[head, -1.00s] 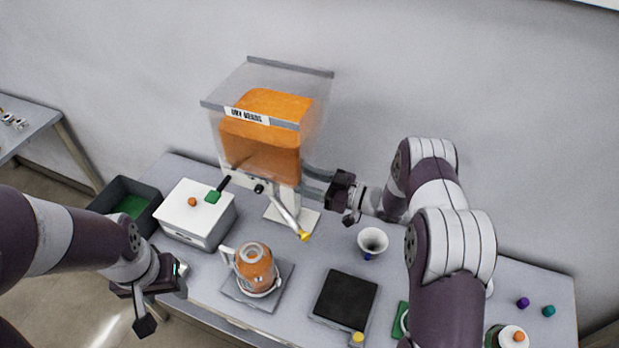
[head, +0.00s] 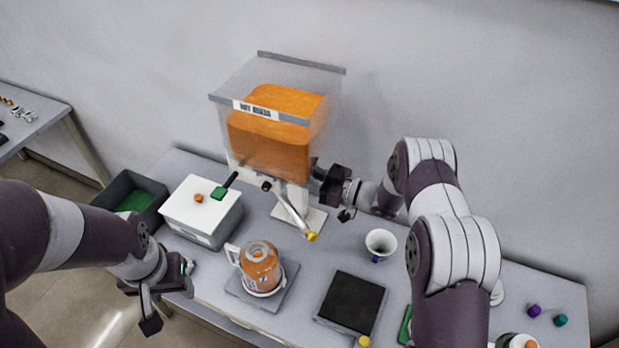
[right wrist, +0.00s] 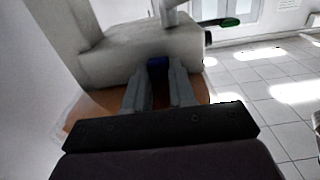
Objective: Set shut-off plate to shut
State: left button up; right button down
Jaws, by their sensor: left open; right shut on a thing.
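A clear hopper (head: 228,128) filled with orange material stands at the back of the table. A blue piece (right wrist: 158,64), apparently the shut-off plate's grip, shows in the right wrist view against the pale body under the hopper. My right gripper (head: 318,172) is at the right side of the hopper's base. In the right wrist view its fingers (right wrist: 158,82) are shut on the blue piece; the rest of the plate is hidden. My left gripper (head: 170,298) is open and empty at the table's front left edge, away from the hopper.
A spout with a yellow tip (head: 312,237) slopes down from the hopper. An orange-filled jug (head: 262,268) stands on a grey scale (head: 236,289). A white cup (head: 380,242), a black-topped pad (head: 352,300), a white box (head: 190,222) and a dark bin (head: 122,187) stand around.

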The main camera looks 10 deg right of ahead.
jog(key=c, duration=0.9)
grip_release()
jog(key=shift+w+r, duration=0.1)
jog(key=shift+r, duration=0.15)
jog(key=shift+a+f, duration=0.1)
jog(key=b+v, duration=0.5)
jog(key=v, duration=0.7)
jog(key=shift+s+d, duration=0.25)
